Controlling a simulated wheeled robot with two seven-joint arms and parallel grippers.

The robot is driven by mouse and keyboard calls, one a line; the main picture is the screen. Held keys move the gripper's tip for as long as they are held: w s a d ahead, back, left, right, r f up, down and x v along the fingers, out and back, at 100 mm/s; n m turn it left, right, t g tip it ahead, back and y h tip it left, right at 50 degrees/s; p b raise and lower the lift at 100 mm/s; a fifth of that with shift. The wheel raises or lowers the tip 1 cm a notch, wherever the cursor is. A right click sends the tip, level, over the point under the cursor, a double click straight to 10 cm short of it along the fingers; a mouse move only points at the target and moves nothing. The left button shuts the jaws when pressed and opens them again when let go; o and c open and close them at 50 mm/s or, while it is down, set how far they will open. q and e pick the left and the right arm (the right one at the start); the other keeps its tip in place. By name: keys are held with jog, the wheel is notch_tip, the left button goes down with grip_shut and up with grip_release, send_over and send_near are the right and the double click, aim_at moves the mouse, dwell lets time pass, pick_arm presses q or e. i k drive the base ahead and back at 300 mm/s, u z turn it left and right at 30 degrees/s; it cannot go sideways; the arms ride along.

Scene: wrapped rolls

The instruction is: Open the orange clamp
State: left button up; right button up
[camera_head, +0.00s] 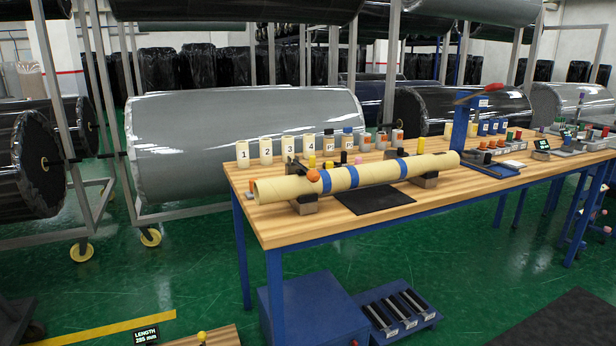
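A long cream tube (371,174) with blue bands lies across the workbench on two brown cradles, one near each end. An orange knob (313,175) sits at the front of the tube near its left end, next to a dark bracket (292,168) that reaches over the tube; this looks like the orange clamp. It is too small to tell whether the clamp is open or closed. The left cradle (304,203) is under this spot. Neither of my grippers is in view.
The wooden workbench (272,233) has blue legs. Numbered cream cups (266,153) stand in a row behind the tube. A black mat (375,200) lies in front of it. A blue stand (460,125) with a red handle is at right. Large wrapped rolls (245,140) hang behind.

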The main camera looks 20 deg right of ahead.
aim_at(313, 176)
jog(key=k, duration=0.5)
jog(key=z, duration=1.45)
jog(key=i, duration=1)
jog(key=u, duration=1.9)
